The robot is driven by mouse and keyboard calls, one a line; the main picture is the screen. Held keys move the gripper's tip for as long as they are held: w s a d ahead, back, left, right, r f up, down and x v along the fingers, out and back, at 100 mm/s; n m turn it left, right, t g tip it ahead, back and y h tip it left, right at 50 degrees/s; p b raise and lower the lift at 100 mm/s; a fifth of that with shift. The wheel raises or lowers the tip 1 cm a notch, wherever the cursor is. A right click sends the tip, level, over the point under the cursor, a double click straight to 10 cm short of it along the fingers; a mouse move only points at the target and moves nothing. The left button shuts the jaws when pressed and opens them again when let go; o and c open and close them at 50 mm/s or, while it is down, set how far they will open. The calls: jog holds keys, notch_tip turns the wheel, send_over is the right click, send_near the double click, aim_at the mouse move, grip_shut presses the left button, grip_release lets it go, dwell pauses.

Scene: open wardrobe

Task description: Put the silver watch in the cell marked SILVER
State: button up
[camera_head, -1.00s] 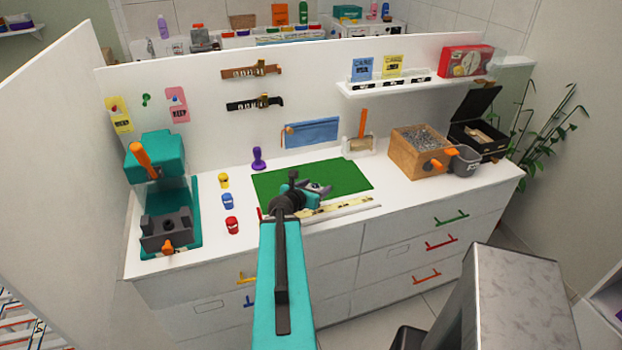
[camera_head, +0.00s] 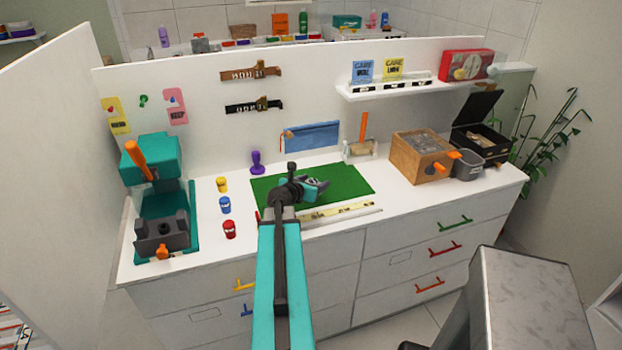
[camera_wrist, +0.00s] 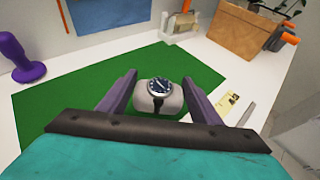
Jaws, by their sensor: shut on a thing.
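A silver watch (camera_wrist: 159,87) with a dark round face shows in the wrist view, wrapped on a pale grey cushion (camera_wrist: 162,104). My gripper (camera_wrist: 159,77) has its two purple-grey fingers on either side of the cushion and is shut on it, over the green mat (camera_wrist: 60,105). In the head view my gripper (camera_head: 318,186) is above the mat (camera_head: 350,181); the watch is too small to make out there. An open black box (camera_head: 487,148) stands at the right end of the counter. No marking reading SILVER is legible in either view.
A wooden crate (camera_head: 412,165) and a grey cup (camera_head: 467,166) stand just left of the black box. A teal press (camera_head: 152,160) is at left, beside yellow, blue and red pots (camera_head: 225,204). A purple stamp (camera_head: 256,163) stands behind the mat. A shelf (camera_head: 395,91) overhangs the back.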

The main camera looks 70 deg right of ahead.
jog(key=shift+w+d+f, duration=0.15)
jog(key=shift+w+d, duration=0.5)
jog(key=shift+d, duration=0.75)
jog(key=shift+w+d+f, duration=0.1)
jog(key=shift+w+d, duration=0.6)
jog(key=shift+d, duration=0.65)
jog(key=shift+w+d+f, duration=0.15)
jog(key=shift+w+d, duration=0.5)
jog(key=shift+d, duration=0.75)
jog(key=shift+f+b, duration=1.8)
jog(key=shift+f, duration=0.15)
jog(key=o, duration=1.1)
